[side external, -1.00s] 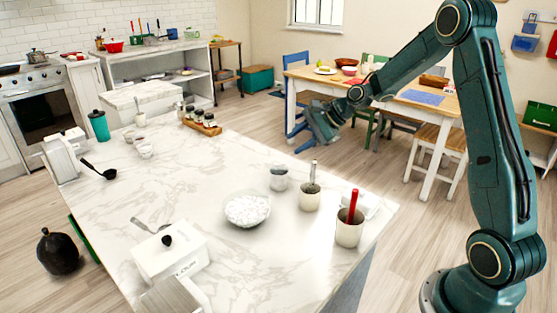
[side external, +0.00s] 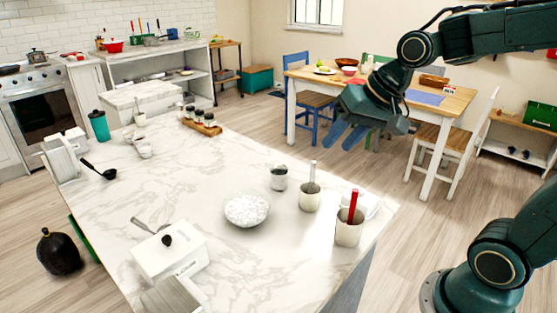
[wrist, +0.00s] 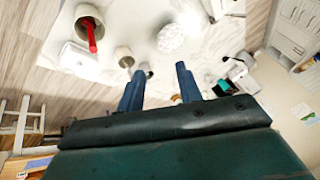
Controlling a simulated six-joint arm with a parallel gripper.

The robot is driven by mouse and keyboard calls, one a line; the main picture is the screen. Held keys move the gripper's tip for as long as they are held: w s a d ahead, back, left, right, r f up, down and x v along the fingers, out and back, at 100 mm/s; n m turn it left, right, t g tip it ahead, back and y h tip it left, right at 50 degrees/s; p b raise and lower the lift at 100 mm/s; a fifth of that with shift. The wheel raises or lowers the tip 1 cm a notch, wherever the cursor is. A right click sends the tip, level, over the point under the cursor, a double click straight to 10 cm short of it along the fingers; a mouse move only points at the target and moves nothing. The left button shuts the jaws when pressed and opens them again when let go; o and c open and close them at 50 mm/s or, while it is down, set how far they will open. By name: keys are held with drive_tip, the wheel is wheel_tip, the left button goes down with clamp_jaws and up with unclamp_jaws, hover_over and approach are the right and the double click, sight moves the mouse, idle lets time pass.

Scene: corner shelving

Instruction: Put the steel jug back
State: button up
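A small grey metallic vessel (side external: 279,178), which looks like the steel jug, stands upright on the marble island (side external: 200,235), behind the white bowl and left of the crocks. In the wrist view a small vessel (wrist: 146,69) near the left fingertip may be it, but it is partly hidden. My gripper (side external: 345,137) is up in the air beyond the island's far right edge, well apart from the vessel. Its blue fingers are spread with nothing between them, as the wrist view (wrist: 160,68) also shows.
Near the vessel stand a white bowl (side external: 247,210), a crock with a steel utensil (side external: 310,200) and a crock with a red utensil (side external: 348,233). The island's middle is clear.

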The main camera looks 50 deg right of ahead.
drive_tip(key=s+n+h, duration=0.1)
drive_tip(key=s+n, duration=0.4)
drive_tip(key=s, duration=0.8)
drive_tip(key=shift+s+a+f+n, duration=0.15)
drive_tip(key=shift+a+f+n, duration=0.1)
drive_tip(key=shift+a+n, duration=0.15)
